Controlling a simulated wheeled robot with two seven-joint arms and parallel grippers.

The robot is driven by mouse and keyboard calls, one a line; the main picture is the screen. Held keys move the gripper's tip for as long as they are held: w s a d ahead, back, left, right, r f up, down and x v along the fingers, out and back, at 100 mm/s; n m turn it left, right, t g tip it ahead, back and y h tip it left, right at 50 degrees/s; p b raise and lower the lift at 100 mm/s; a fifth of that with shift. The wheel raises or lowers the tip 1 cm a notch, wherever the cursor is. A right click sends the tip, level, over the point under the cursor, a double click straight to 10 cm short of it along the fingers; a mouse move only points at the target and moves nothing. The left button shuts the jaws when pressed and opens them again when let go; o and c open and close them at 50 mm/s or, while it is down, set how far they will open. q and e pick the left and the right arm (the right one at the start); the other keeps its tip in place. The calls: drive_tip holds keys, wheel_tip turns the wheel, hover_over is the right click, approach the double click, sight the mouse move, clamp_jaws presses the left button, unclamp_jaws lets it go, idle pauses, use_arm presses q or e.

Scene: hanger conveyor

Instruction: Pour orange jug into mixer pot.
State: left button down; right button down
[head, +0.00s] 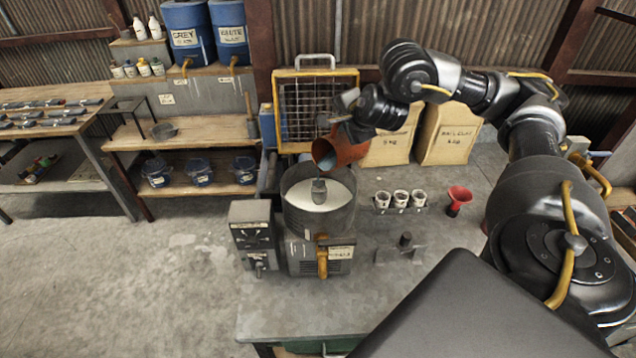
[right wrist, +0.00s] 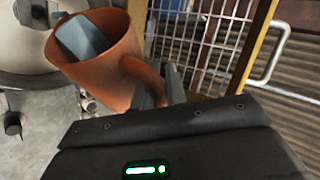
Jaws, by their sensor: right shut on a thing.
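The orange jug (head: 348,153) is tilted in the head view, its mouth facing left and down above the back rim of the mixer pot (head: 318,221). My right gripper (head: 350,130) is shut on the jug's handle, which shows in the right wrist view (right wrist: 152,80). Blue-grey contents (right wrist: 82,38) show inside the jug's mouth. The open pot holds a pale, whitish fill (head: 335,195) with a grey mixer part (head: 318,188) in its middle. No falling stream can be made out. My left gripper is out of view.
A yellow-framed wire grille (head: 318,75) stands close behind the jug. Several small cups (head: 400,199) and a red funnel (head: 458,198) stand right of the pot. A control box (head: 254,235) is at its left. Paper sacks (head: 446,133) stand at the back right.

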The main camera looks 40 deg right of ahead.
drive_tip(key=shift+r, duration=0.15)
